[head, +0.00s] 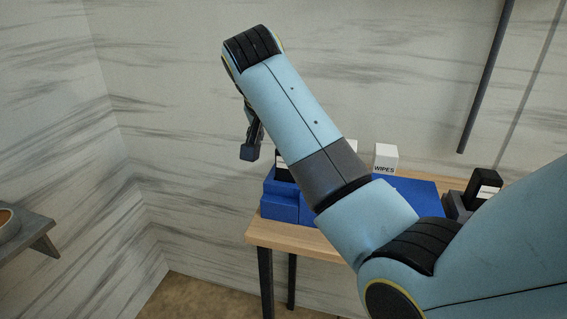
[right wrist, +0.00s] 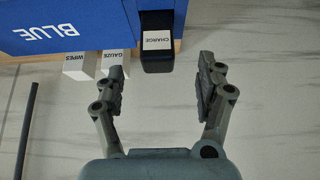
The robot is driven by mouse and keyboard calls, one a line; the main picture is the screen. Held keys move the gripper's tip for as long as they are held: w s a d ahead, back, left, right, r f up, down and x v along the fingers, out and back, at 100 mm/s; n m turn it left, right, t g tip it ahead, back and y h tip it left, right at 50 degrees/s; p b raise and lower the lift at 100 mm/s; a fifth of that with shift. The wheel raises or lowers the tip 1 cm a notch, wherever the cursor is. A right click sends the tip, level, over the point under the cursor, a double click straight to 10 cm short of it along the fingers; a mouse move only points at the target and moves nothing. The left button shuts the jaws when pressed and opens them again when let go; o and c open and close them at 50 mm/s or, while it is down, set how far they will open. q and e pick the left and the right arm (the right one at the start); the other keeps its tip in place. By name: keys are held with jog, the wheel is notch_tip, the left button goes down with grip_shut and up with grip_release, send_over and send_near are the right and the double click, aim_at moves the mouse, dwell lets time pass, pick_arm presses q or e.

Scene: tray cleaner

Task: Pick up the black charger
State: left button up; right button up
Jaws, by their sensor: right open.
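The black charger (right wrist: 157,62) is a dark box with a white label reading "CHARGE" in the right wrist view. It stands by the blue tray's edge, beside white boxes. In the head view a dark box with a white label, likely the charger (head: 282,174), shows partly behind my arm, in the blue holder at the tray's left end. My right gripper (right wrist: 160,68) is open and empty. The charger appears between its fingertips but at a distance beyond them. In the head view my right gripper (head: 251,150) hangs left of the charger. My left gripper is not in view.
The blue tray (head: 410,190) lies on a wooden table (head: 290,237). A white wipes box (head: 385,158) stands at the back; a gauze box (right wrist: 113,62) is beside the charger. Another dark item (head: 484,187) stands at the right. A marble wall is close behind.

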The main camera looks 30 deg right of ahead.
aim_at(282, 173)
jog(key=x, duration=0.4)
jog(key=shift+d, duration=0.1)
jog(key=p+x, duration=0.1)
jog(key=x, duration=0.4)
jog(key=shift+d+f, duration=0.15)
jog(key=shift+f, duration=0.2)
jog(key=c, duration=1.3)
jog(key=shift+c, duration=0.5)
jog(key=shift+r, duration=0.15)
